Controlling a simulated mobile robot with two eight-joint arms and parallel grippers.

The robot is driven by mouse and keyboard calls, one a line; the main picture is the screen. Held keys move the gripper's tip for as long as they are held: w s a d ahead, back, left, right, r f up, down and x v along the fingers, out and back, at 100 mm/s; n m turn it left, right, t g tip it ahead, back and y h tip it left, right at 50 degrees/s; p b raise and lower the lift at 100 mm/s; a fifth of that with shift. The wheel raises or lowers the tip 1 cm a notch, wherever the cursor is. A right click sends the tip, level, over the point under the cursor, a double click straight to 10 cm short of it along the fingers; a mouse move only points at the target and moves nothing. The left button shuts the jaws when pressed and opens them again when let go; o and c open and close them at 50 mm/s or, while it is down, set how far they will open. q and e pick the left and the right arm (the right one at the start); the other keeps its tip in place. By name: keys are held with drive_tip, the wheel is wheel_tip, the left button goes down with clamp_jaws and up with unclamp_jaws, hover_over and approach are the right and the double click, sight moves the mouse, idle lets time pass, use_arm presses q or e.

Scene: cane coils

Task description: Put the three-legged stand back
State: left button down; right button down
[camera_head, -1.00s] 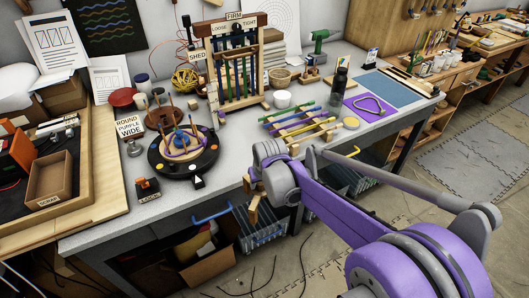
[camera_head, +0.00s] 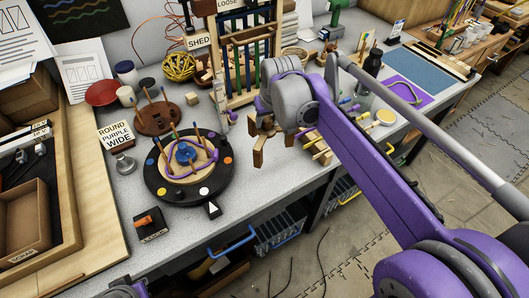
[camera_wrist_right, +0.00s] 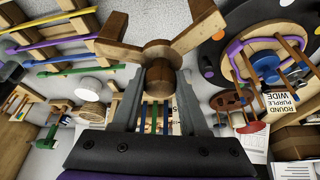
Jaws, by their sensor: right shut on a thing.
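The three-legged stand (camera_head: 258,152) is wooden, with a round hub and splayed legs. In the right wrist view the stand (camera_wrist_right: 160,52) is gripped by its dark turned knob, legs pointing away from the gripper. My right gripper (camera_head: 268,122) is shut on it and holds it over the bench, right of the black turntable (camera_head: 187,195). In the right wrist view the gripper's fingers (camera_wrist_right: 158,98) close on both sides of the knob. The arm hides part of the stand in the head view.
On the turntable sits a disc with pegs and a purple coil. A brown pegged disc (camera_head: 158,117), a label card (camera_head: 114,135) and a small black block (camera_head: 149,224) stand near it. A wooden rack (camera_head: 245,60) is behind. Colored rods (camera_wrist_right: 60,48) lie on holders nearby.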

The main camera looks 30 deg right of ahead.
sight(269, 131)
drive_tip(key=f, duration=0.5)
drive_tip(key=shift+s+f, duration=0.1)
drive_tip(key=shift+s, duration=0.15)
drive_tip(key=shift+w+f+b, duration=0.1)
drive_tip(key=shift+f+b, duration=0.25)
drive_tip(key=shift+f, duration=1.8)
drive_tip(key=shift+f, duration=0.25)
drive_tip(key=shift+c, duration=2.2)
unclamp_jaws()
drive_tip(key=shift+r, duration=0.1)
